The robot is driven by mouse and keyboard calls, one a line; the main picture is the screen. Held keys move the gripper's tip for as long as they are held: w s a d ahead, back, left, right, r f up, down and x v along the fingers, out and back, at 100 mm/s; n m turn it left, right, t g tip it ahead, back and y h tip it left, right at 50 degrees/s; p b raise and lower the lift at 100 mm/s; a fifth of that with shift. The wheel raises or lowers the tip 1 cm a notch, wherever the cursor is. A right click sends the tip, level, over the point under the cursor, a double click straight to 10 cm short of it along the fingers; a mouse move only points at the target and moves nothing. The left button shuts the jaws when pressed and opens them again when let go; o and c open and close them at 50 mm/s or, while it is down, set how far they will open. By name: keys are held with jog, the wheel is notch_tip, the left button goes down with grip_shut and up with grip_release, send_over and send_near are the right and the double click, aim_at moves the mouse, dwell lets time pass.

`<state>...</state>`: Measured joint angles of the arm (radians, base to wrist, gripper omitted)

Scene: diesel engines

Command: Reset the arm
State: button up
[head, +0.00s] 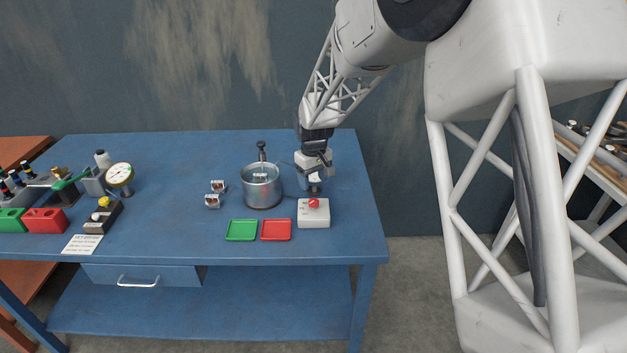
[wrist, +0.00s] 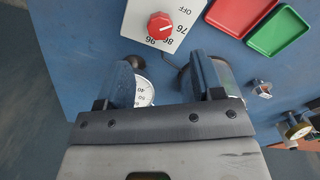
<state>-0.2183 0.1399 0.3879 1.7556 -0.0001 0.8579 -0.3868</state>
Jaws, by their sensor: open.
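My gripper (head: 314,186) hangs at the right part of the blue table, just behind the white control box (head: 313,219) with its red knob (head: 314,203). In the wrist view my gripper (wrist: 164,72) has its two fingers apart, with nothing held between them. The control box (wrist: 135,22) and its red knob (wrist: 160,26) lie beyond the fingertips there. A white round dial (wrist: 146,92) shows partly beside the left finger. A metal pot (head: 262,192) stands left of my gripper and is mostly hidden behind the right finger in the wrist view.
A green tray (head: 242,230) and a red tray (head: 276,230) lie at the front of the blue table (head: 170,220). Two small metal parts (head: 213,201) sit left of the pot. A pressure gauge (head: 120,175) and other fixtures stand far left. The table between is clear.

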jog(key=shift+s+r, duration=0.1)
jog(key=s+d+r+m, duration=0.1)
jog(key=s+d+r, duration=0.35)
jog(key=s, duration=0.25)
jog(key=s+d+r+m+t, duration=0.1)
jog(key=s+d+r, duration=0.2)
jog(key=s+r, duration=0.3)
jog(key=s+d+r+m, duration=0.2)
jog(key=s+d+r, duration=0.2)
jog(key=s, duration=0.4)
jog(key=s+d+m, duration=0.1)
jog(key=s+d, duration=0.1)
jog(key=s, duration=1)
jog(key=s+d+r+m+t, duration=0.1)
jog(key=s+d+m, duration=0.1)
jog(key=s, duration=1)
jog(key=shift+d+r+t, duration=0.2)
jog(key=shift+d+t, duration=0.1)
jog(key=shift+d, duration=0.4)
